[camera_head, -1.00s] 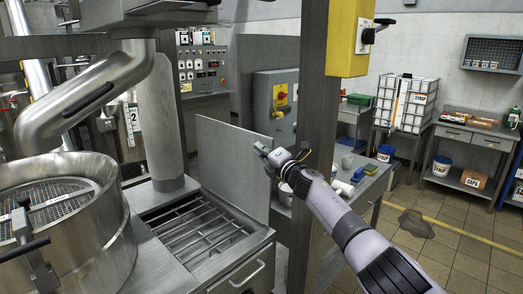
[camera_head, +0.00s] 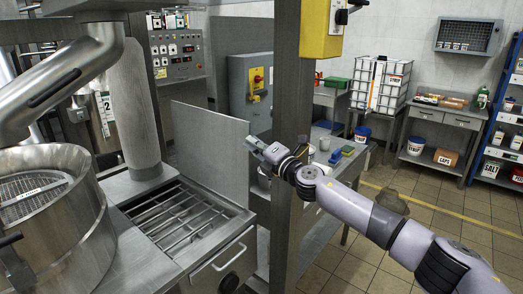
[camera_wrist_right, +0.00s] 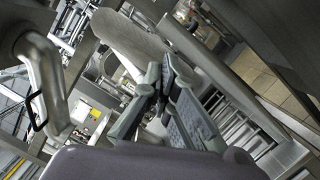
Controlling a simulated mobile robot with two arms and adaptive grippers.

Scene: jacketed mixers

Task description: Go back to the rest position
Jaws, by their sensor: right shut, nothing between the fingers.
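My right gripper (camera_head: 256,146) is shut and empty. My left gripper is not in view.
A grey post (camera_head: 291,100) with a yellow box (camera_head: 322,28) stands right beside my right arm. A steel mixer vessel (camera_head: 60,225) is at the left, next to a grated basin (camera_head: 185,222).

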